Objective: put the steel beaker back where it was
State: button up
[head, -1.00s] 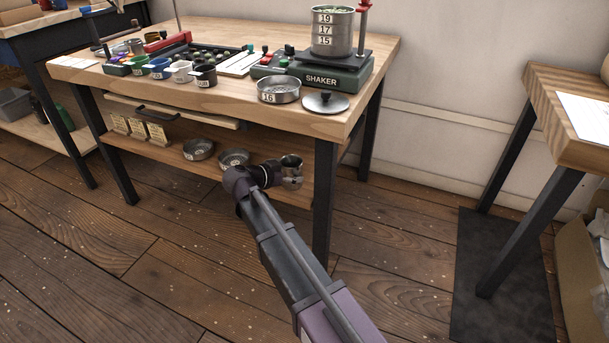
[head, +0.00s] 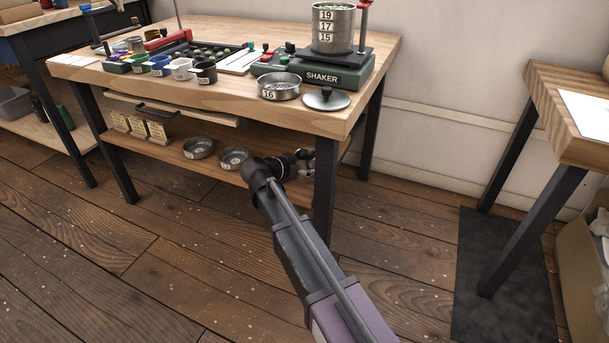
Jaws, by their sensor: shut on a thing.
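My gripper (head: 302,158) is in the head view at the right end of the bench's lower shelf (head: 205,172), just left of the front right leg. It is shut on the steel beaker (head: 309,167), a small shiny metal vessel. The beaker is mostly hidden behind my gripper and wrist, and only slivers of metal show. I cannot tell whether the beaker touches the shelf or hangs above it.
Two round steel sieve pans (head: 198,147) (head: 234,158) and several small tan packets (head: 140,126) are on the lower shelf. The front right leg (head: 325,195) stands close to my gripper. On the bench top (head: 215,101) are a shaker (head: 318,77), loose pan (head: 279,88), lid (head: 326,98) and several cups.

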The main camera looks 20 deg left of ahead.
jog(key=shift+f+b, duration=1.1)
jog(key=shift+f, duration=0.25)
jog(key=shift+f, duration=0.15)
jog(key=o, duration=1)
jog(key=shift+r, duration=0.2)
jog(key=shift+s+a+r, duration=0.1)
jog(key=shift+s+r, duration=0.05)
jog(key=p+v, duration=0.4)
jog(key=v, duration=0.7)
jog(key=shift+s+p, duration=0.25)
jog(key=shift+p, duration=0.1)
jog(key=shift+a, duration=0.1)
